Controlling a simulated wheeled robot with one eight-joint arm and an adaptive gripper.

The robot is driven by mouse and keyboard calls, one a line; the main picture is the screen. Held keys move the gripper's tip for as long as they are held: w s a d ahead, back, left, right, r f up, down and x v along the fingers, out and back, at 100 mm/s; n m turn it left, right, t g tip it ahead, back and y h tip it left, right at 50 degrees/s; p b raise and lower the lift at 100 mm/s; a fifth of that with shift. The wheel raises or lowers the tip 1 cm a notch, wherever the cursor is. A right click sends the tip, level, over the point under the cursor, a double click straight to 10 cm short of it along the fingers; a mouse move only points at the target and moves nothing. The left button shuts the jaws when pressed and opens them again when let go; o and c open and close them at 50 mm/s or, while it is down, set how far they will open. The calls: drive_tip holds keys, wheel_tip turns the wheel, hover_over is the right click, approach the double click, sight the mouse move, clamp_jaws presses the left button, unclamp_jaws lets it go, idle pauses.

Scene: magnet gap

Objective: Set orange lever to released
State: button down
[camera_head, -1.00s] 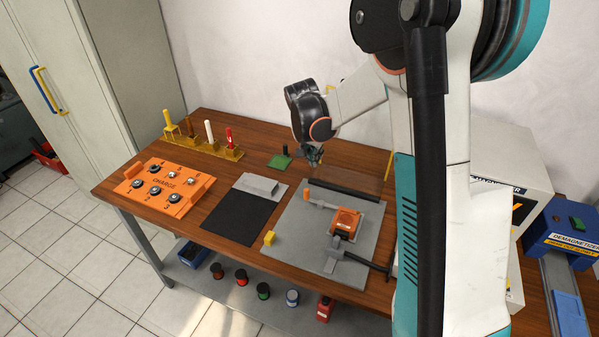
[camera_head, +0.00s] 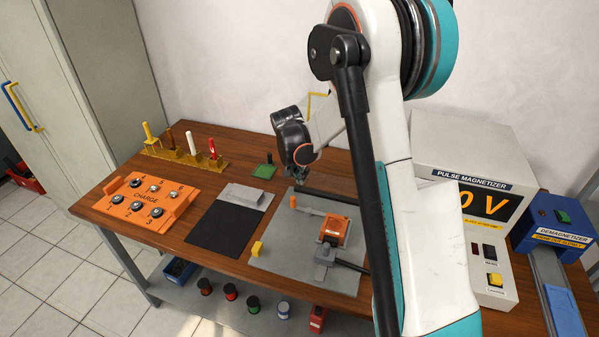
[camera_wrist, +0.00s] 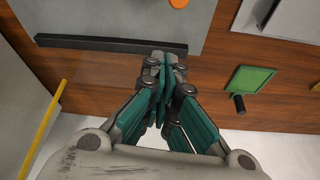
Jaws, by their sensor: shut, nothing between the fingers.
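The orange lever tip (camera_head: 294,201) stands at the back left of a grey plate (camera_head: 285,250) on the bench. A grey bar runs right from it toward an orange block (camera_head: 335,231). In the wrist view part of an orange round end (camera_wrist: 178,3) shows at the top edge, over the grey plate (camera_wrist: 120,20). My gripper (camera_head: 299,176) hangs just behind the lever in the head view, apart from it. Its fingers (camera_wrist: 165,65) are shut and empty, near the black bar on the plate's back edge. The lever's pivot is too small to make out.
A black bar (camera_wrist: 110,44) edges the plate. A green pad (camera_head: 264,171) with a black post lies behind left. A yellow block (camera_head: 257,248) and a black-handled clamp (camera_head: 348,264) are on the plate. The pulse magnetizer (camera_head: 470,170) stands right. An orange charge tray (camera_head: 140,205) is left.

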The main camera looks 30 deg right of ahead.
drive_tip(key=b+x, duration=0.1)
drive_tip(key=x, duration=0.2)
drive_tip(key=shift+d+f, duration=0.1)
drive_tip(key=shift+f, duration=0.3)
drive_tip(key=shift+s+a+r+b, duration=0.1)
drive_tip(key=shift+s+a+b, duration=0.15)
drive_tip(key=shift+s+a, duration=0.45)
drive_tip(key=shift+s+a+r+b, duration=0.1)
drive_tip(key=shift+s+a+b, duration=0.25)
drive_tip(key=shift+a, duration=0.55)
drive_tip(key=shift+s, duration=0.15)
